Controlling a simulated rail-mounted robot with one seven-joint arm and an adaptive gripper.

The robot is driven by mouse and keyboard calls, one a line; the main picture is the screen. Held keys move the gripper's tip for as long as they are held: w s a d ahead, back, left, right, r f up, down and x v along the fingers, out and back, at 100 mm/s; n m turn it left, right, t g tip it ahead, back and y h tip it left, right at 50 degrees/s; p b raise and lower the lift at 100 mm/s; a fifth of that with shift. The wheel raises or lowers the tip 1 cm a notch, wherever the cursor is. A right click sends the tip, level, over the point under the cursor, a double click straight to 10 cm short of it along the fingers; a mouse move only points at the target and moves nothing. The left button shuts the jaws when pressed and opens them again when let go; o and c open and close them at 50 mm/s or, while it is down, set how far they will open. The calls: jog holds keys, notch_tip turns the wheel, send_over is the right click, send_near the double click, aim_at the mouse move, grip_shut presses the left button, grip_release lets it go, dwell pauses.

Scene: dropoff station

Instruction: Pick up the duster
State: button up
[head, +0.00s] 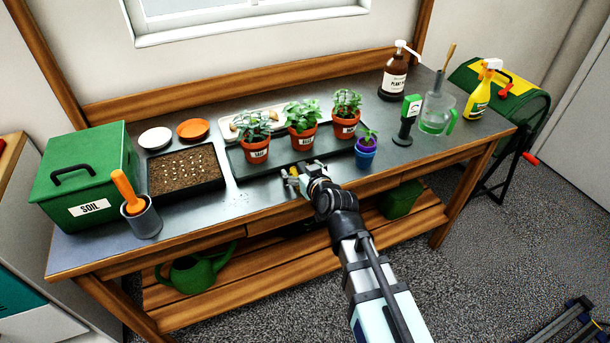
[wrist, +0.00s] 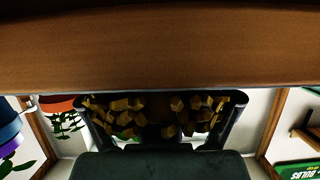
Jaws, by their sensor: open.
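No thing that I can clearly tell as a duster shows in either view. My gripper (head: 296,181) is open at the front edge of the workbench, in front of the black plant tray, in the head view. In the wrist view, my gripper (wrist: 163,104) has its dark fingers spread. Yellow-brown patches show between them, and I cannot tell what these are. A thin wooden handle (head: 450,55) stands up behind the clear jug at the back right of the bench; its lower end is hidden.
Three potted plants stand along the black tray (head: 240,171), with a small blue pot (head: 366,158) to the right. A seed tray (head: 184,170), green soil box (head: 84,180) and grey cup (head: 143,222) are on the left. A wooden edge (wrist: 160,45) crosses the wrist view.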

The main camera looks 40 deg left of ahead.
aim_at(301, 163)
jog(key=c, duration=1.4)
jog(key=shift+o, duration=0.2)
jog(key=shift+r, duration=0.15)
notch_tip(301, 163, up, 20)
jog(key=o, duration=0.4)
jog(key=shift+c, duration=0.7)
